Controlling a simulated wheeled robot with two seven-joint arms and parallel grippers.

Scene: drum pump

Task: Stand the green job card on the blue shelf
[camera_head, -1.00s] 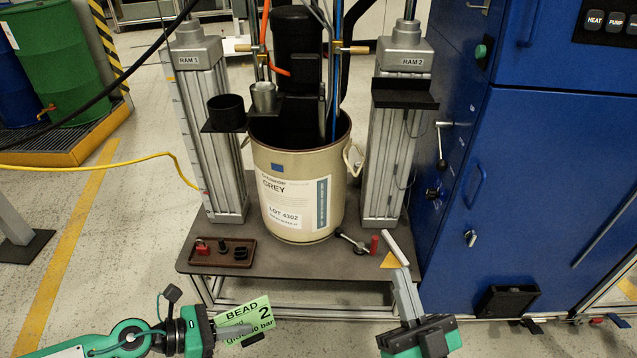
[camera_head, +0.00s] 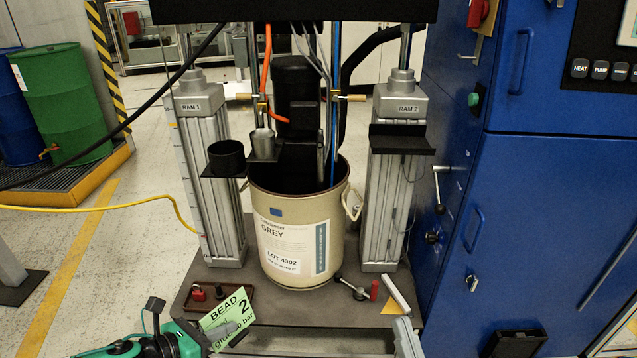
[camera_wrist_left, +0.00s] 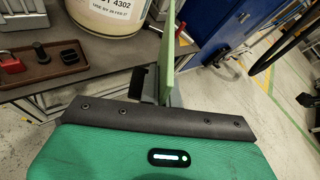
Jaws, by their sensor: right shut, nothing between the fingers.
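The green job card (camera_head: 228,314), printed "BEAD 2", is held tilted by my left gripper (camera_head: 222,335) at the lower left of the head view. In the left wrist view, the card (camera_wrist_left: 167,50) shows nearly edge-on, upright between the dark fingers (camera_wrist_left: 156,88). The fingers cover part of its print. My right gripper (camera_head: 394,293) is shut and empty at the lower right, near the front right corner of the bench. No distinct blue shelf shows; a blue cabinet (camera_head: 555,200) fills the right side, and a black ledge (camera_head: 402,141) sits on the RAM 2 column.
A cream drum (camera_head: 295,235) stands on the bench (camera_head: 330,310) between the RAM 1 (camera_head: 215,190) and RAM 2 (camera_head: 393,210) columns. A brown tray (camera_head: 245,297) of small parts lies behind the card. A red-handled tool (camera_head: 358,289) lies right of the drum.

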